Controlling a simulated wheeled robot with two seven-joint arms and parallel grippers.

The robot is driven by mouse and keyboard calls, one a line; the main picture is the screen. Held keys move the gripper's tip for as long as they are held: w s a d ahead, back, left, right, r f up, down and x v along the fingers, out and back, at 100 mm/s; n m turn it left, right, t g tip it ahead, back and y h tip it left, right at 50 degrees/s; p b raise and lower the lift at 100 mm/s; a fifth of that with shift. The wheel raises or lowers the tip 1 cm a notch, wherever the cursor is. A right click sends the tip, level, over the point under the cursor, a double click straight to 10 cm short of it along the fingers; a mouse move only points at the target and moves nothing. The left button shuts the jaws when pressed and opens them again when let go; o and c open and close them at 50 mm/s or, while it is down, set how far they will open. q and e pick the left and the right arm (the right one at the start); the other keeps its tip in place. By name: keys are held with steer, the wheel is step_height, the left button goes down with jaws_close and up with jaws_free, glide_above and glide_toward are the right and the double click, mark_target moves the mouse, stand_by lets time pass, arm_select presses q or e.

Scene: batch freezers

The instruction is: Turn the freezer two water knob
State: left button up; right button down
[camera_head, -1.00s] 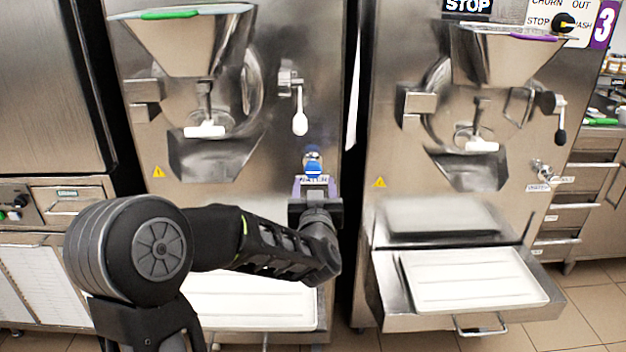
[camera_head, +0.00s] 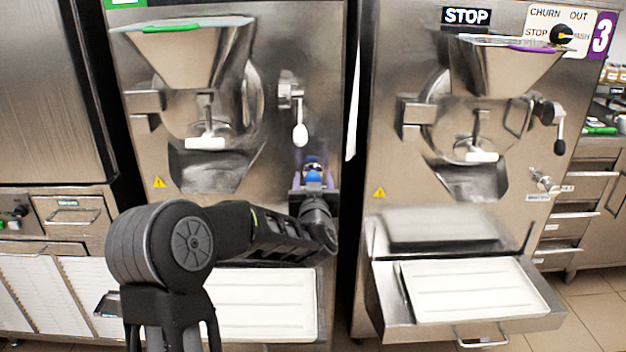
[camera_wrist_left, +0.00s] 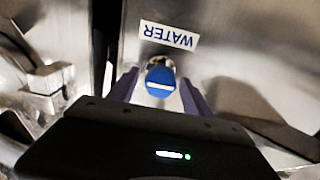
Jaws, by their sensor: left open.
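The blue water knob (camera_head: 313,176) is on the front of the left freezer, below its white-handled lever. In the left wrist view the blue knob (camera_wrist_left: 160,82) has a white stripe across it, and a WATER label (camera_wrist_left: 169,36) appears upside down beside it. My left gripper (camera_head: 314,187) is at the knob; in the wrist view its purple-grey fingers (camera_wrist_left: 159,90) stand open, one on each side of the knob. I cannot tell whether either finger touches it. My right gripper is not in view.
The left freezer's lever (camera_head: 299,133) hangs above the knob. A white tray (camera_head: 262,305) lies below my left arm. The freezer marked 3 (camera_head: 390,150) stands to the right, across a narrow dark gap, with its tray drawer (camera_head: 395,322) sticking out.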

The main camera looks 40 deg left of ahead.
arm_select(q)
steer(key=shift+w+a, duration=0.1)
steer(key=shift+w, duration=0.05)
steer(key=shift+c, duration=0.2)
jaws_close()
stand_by(0.4)
